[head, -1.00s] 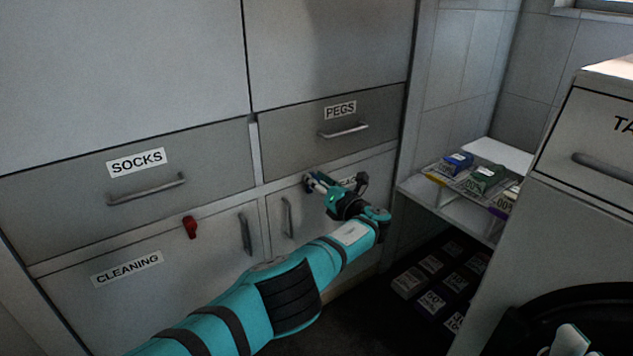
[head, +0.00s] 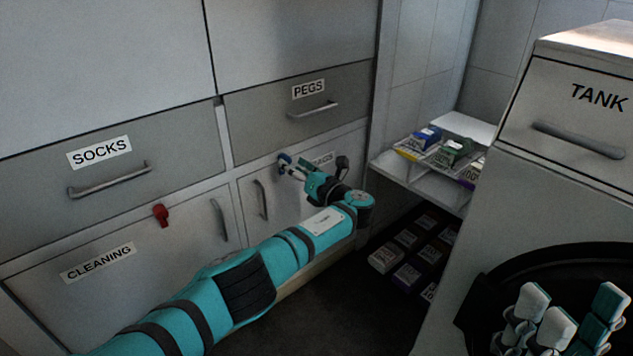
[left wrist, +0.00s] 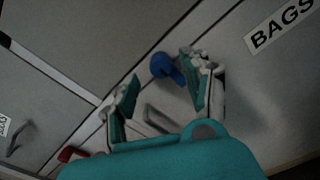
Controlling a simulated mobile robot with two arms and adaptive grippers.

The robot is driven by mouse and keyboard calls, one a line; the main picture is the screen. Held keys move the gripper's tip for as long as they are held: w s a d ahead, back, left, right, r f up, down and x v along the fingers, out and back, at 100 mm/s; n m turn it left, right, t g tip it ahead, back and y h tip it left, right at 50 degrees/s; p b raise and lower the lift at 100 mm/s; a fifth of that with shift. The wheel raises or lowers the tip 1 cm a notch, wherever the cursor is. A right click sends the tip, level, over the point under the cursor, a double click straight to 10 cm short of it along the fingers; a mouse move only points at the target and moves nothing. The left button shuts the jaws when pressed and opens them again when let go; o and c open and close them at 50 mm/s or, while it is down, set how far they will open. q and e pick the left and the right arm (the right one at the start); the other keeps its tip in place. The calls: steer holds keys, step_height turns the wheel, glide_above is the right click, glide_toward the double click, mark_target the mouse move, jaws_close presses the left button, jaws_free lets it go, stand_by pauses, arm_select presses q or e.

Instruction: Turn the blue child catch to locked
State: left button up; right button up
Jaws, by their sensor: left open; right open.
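The blue child catch (head: 284,159) is on the cabinet front, at the top of the BAGS door, below the PEGS drawer. In the left wrist view the catch (left wrist: 164,67) has a round blue head and a short tab pointing down and right. My left gripper (head: 296,167) is open and empty in front of the catch. In the left wrist view the catch shows between its parted fingers (left wrist: 160,76), closer to the right one; I cannot tell whether they touch. My right gripper (head: 560,315) is open at the lower right, away from the cabinet.
A red catch (head: 161,215) is on the CLEANING door (head: 130,285). Bar handles stick out, including the BAGS door handle (head: 262,199). A shelf (head: 415,178) with boxes is to the right. The TANK unit (head: 560,180) stands at the far right.

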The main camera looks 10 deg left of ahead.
arm_select(q)
steer(key=v, duration=0.9)
